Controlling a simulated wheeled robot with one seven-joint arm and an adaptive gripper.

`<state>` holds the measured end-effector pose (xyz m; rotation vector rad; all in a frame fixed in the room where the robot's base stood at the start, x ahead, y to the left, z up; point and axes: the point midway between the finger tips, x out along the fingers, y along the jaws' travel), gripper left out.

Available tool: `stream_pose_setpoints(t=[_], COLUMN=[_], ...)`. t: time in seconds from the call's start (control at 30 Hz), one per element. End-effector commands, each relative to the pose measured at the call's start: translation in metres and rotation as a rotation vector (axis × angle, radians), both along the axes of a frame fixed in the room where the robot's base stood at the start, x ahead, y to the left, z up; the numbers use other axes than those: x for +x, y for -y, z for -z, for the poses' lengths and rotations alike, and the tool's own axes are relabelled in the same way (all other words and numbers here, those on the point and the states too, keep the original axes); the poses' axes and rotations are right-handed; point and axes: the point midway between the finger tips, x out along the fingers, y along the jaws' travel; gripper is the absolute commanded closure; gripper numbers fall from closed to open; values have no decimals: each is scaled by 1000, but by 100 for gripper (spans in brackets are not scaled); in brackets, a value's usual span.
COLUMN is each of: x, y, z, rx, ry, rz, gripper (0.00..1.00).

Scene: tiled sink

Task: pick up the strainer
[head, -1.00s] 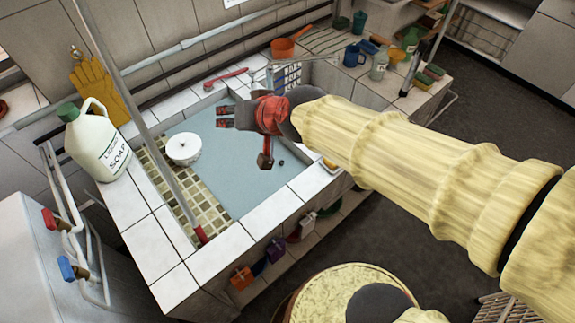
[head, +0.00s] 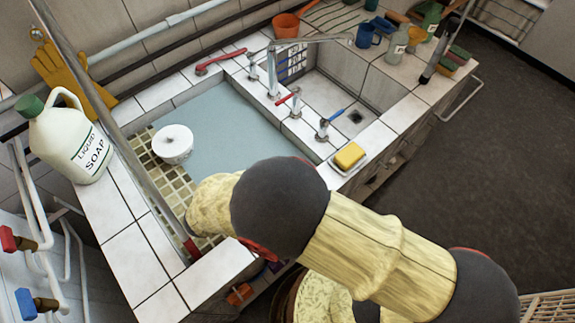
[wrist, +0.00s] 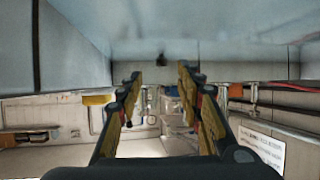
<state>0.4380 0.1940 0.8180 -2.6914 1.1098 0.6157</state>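My gripper (wrist: 158,78) is open, its two fingers apart with nothing between the tips in the wrist view. In the head view my arm's dark joint and yellow links hide it. No thing is clearly a strainer. A white round lidded thing (head: 173,142) with a small knob is in the blue-and-tiled basin, left of my arm. An orange pan-like vessel (head: 286,25) stands at the back; I cannot tell whether it has holes. A dark drain piece (head: 355,116) lies in the smaller basin at the right. A small dark thing (wrist: 161,60) shows beyond the fingertips.
A white soap jug (head: 70,140) stands on the left tiles beside a slanting grey pole (head: 90,90). Taps (head: 272,75) stand between the two basins. A yellow sponge (head: 349,156) lies on the front rim. Bottles and a blue mug (head: 368,36) stand at the back right.

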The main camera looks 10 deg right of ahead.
Motion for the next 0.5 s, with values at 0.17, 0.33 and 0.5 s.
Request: stream_pose_setpoints(t=[0.17, 0.33, 0.5], x=[12, 25, 40], y=[13, 22, 37], z=[10, 19, 29], rx=[2, 4, 4], ry=[1, 2, 1], rz=[3, 2, 3], gripper=[63, 63, 63])
